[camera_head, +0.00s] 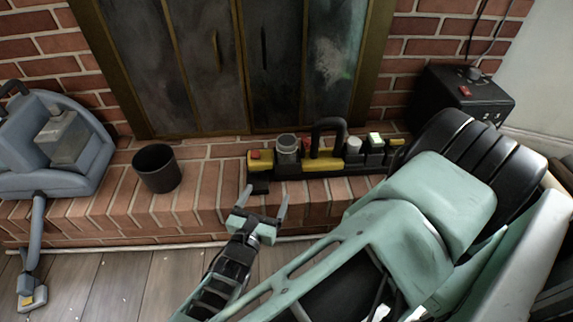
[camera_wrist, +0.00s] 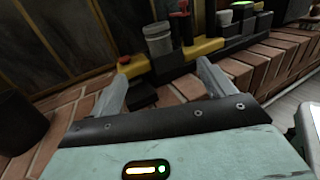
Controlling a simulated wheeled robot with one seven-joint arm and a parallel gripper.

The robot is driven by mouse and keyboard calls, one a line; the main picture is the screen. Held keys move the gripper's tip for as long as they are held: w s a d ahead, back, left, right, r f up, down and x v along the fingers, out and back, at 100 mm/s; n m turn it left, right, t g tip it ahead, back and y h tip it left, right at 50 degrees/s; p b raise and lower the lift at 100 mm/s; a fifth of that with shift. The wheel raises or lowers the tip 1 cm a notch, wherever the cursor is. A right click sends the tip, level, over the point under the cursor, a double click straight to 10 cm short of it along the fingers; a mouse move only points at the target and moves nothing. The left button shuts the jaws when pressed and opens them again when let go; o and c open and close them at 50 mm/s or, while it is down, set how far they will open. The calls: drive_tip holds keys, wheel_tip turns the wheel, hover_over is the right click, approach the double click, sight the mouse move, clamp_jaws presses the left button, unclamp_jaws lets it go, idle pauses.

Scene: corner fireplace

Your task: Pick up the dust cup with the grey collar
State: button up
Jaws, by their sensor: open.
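A translucent grey cup with a greyish collar (camera_head: 287,150) stands upright on a black and yellow holder (camera_head: 262,167) on the brick hearth. It looks like the dust cup, though the collar is small and hard to make out. In the wrist view the cup (camera_wrist: 158,42) stands just beyond the space between my fingers, with the holder (camera_wrist: 196,50) under and around it. My gripper (camera_head: 265,198) is open and empty, in front of the holder and short of the cup. Its two fingers (camera_wrist: 160,80) point toward the holder, apart from the cup.
The holder also carries a black handle (camera_head: 341,127), a red part (camera_head: 306,148) and a white cylinder (camera_head: 353,147). A dark bin (camera_head: 156,168) and a blue-grey machine (camera_head: 92,150) stand left. A black box (camera_head: 465,97) is at right. Bare bricks (camera_head: 205,190) lie left of my gripper.

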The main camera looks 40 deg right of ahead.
drive_tip(key=b, duration=0.5)
approach(284, 154)
drive_tip(key=x, duration=0.5)
drive_tip(key=shift+s+d+f, duration=0.1)
drive_tip(key=shift+s+f, duration=0.05)
drive_tip(key=shift+s, duration=0.05)
drive_tip(key=b+x, duration=0.3)
drive_tip(key=x, duration=0.2)
drive_tip(key=shift+w, duration=0.2)
drive_tip(key=shift+w+d, duration=0.15)
drive_tip(key=shift+w, duration=0.1)
drive_tip(key=c, duration=1.1)
drive_tip(key=shift+r, duration=0.2)
